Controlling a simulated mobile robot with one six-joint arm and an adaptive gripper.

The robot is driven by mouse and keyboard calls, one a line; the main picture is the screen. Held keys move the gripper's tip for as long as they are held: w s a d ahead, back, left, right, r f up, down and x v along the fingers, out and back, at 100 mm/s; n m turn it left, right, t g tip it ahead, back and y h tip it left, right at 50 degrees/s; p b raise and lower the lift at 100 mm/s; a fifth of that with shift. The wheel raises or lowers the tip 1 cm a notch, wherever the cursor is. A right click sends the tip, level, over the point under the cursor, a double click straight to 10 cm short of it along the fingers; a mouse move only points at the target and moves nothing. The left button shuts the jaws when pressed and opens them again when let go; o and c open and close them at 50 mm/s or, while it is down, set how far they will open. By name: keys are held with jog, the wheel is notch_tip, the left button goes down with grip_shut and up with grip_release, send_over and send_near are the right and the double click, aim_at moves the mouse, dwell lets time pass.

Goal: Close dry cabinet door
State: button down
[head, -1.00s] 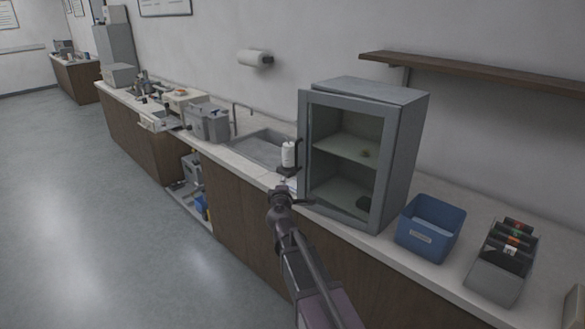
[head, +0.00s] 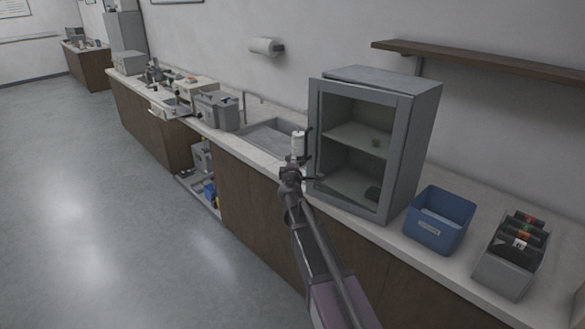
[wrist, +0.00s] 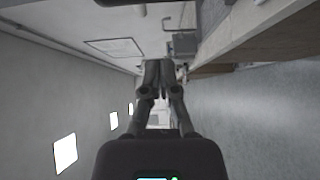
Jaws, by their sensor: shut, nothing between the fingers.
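The grey dry cabinet (head: 408,150) stands on the counter with its glass-panelled door (head: 352,88) facing the aisle. The door's left edge stands slightly proud of the cabinet body, so it looks a little ajar; the exact gap is hard to tell. A dark handle (head: 309,140) shows at the door's left edge. My gripper (head: 296,166) is shut and empty, just left of the door's lower left part. Whether it touches the door cannot be told. In the wrist view, my closed fingers (wrist: 158,68) point toward the room and the cabinet is not clearly visible.
A white bottle (head: 298,143) stands behind my gripper, beside the sink (head: 272,138). A blue bin (head: 440,220) and a grey holder (head: 510,258) stand right of the cabinet. A wooden shelf (head: 480,62) is above. The floor (head: 110,220) at left is open.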

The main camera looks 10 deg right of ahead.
jog(key=w+d, duration=0.4)
jog(key=w, duration=0.1)
jog(key=shift+w, duration=0.4)
